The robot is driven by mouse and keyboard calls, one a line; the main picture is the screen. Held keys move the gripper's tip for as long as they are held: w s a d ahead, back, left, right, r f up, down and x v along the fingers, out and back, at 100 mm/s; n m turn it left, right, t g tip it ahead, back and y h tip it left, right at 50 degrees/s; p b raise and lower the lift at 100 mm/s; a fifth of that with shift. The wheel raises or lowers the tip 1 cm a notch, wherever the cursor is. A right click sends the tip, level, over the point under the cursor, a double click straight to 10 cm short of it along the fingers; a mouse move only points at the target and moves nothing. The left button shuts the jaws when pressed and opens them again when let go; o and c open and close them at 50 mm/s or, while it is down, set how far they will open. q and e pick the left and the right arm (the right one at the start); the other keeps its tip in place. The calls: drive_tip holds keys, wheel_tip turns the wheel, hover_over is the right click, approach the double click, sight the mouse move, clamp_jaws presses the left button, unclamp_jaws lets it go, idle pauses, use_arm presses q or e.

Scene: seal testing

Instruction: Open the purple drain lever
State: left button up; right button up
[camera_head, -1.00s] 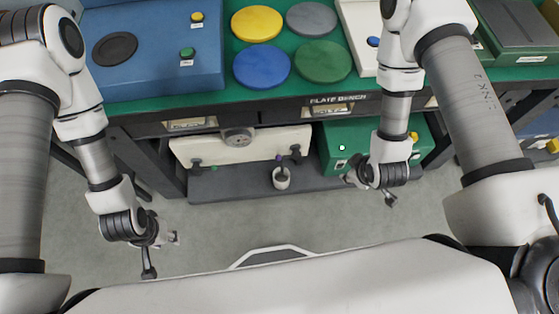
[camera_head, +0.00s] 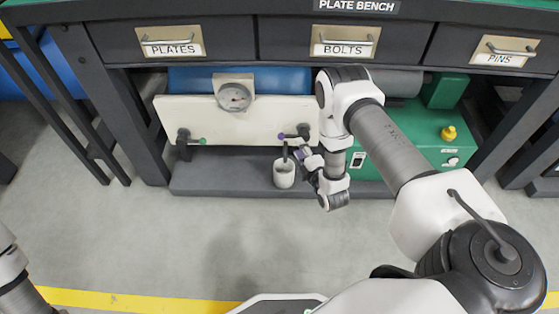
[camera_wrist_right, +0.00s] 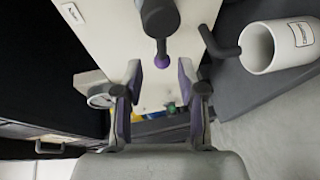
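The purple drain lever is a dark handle with a purple ball tip (camera_head: 281,136) on the right valve of the white panel (camera_head: 240,118), under the bench. In the right wrist view the purple ball (camera_wrist_right: 162,60) hangs from a dark grey valve body, between and slightly beyond my fingertips. My right gripper (camera_head: 302,154) is at the panel's lower right, close to the lever. In the wrist view the right gripper (camera_wrist_right: 160,75) is open and empty, its purple-padded fingers either side of the ball, with no contact visible. My left gripper is not in view.
A white cup (camera_head: 284,174) stands on the dark base below the valve, close to my right gripper. A green-tipped valve (camera_head: 202,141) is at left, a pressure gauge (camera_head: 234,96) above. A green box (camera_head: 415,150) stands at right. The floor in front is clear.

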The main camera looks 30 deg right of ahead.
sight(291, 137)
drive_tip(key=b+x, duration=0.1)
drive_tip(key=x, duration=0.1)
drive_tip(key=b+x, duration=0.1)
drive_tip(key=x, duration=0.1)
drive_tip(key=b+x, duration=0.1)
drive_tip(key=x, duration=0.2)
drive_tip(key=shift+f, duration=0.3)
drive_tip(key=shift+w, duration=0.3)
drive_tip(key=shift+r, duration=0.1)
clamp_jaws()
